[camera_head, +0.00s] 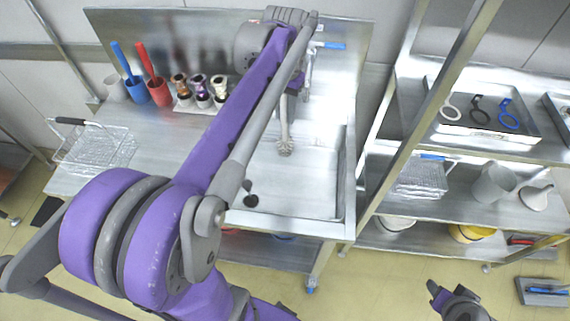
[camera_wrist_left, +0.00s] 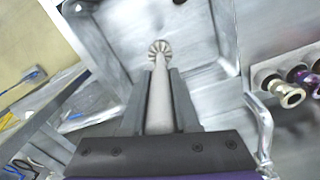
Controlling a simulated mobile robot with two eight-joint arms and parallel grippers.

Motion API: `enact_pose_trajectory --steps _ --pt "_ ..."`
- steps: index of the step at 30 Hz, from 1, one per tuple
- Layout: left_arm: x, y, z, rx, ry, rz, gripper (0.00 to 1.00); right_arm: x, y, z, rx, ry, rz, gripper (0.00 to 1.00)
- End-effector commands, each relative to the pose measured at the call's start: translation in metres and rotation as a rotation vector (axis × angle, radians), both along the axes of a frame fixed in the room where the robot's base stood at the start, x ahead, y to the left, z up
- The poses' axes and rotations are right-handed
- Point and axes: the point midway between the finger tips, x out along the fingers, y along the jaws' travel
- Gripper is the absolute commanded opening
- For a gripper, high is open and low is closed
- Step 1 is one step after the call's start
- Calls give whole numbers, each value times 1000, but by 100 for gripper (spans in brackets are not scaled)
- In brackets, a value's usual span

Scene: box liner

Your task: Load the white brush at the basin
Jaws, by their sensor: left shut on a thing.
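My left gripper (camera_head: 291,92) is shut on the handle of the white brush (camera_head: 285,128). In the left wrist view, the brush (camera_wrist_left: 159,90) lies between the two fingers of the gripper (camera_wrist_left: 162,76), its round bristle head pointing away from the wrist. The metal basin (camera_head: 312,185) is at the right end of the counter. In the head view, the brush head hangs over the basin's back part; I cannot tell whether it touches anything. My left arm covers part of the counter. My right gripper (camera_head: 440,294) is low at the bottom right, away from the counter; its jaw opening is unclear.
A white cup (camera_head: 116,88), a blue cup (camera_head: 135,91) and a red cup (camera_head: 159,93) with handled brushes stand at the counter's back left, beside a rack of small bottles (camera_head: 200,90). A wire basket (camera_head: 96,149) is at left. Metal shelves (camera_head: 465,205) stand at right.

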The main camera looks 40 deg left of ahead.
Motion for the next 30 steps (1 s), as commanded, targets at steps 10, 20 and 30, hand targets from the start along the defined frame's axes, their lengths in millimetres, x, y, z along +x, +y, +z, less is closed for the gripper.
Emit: enact_pose_trajectory --steps 10,20,30 --pt "1 0 16 -1 -2 0 0 7 0 11 0 -13 0 50" --pt "1 0 42 0 -3 0 0 17 0 27 0 -32 0 50" --pt "0 0 40 0 0 0 0 15 0 25 0 -30 0 50"
